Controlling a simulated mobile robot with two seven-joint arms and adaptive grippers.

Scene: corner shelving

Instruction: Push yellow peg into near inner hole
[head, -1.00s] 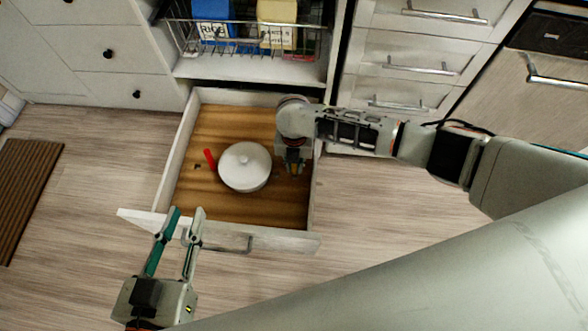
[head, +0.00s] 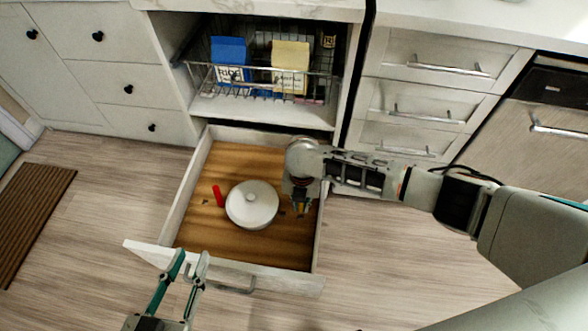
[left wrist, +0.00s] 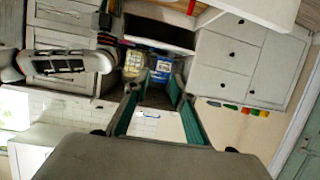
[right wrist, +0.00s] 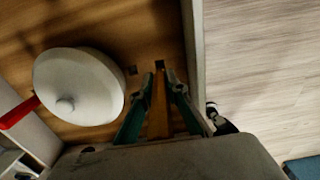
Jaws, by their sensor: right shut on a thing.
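The yellow peg (right wrist: 158,108) is between the fingers of my right gripper (right wrist: 160,90) in the right wrist view. Its far end is close to a dark square hole (right wrist: 160,64) in the drawer's wooden floor; I cannot tell if it has entered. A second dark hole (right wrist: 132,70) lies just left of it. In the head view my right gripper (head: 299,207) points down inside the drawer's right side, and it mostly hides the peg. My left gripper (head: 191,262) is open and empty at the drawer's front; it also shows in the left wrist view (left wrist: 157,88).
A white lidded pot (head: 252,205) stands in the open drawer (head: 225,262), left of my right gripper. The drawer's right wall (right wrist: 196,60) is close beside my right gripper. A wire basket (head: 255,85) holds boxes above.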

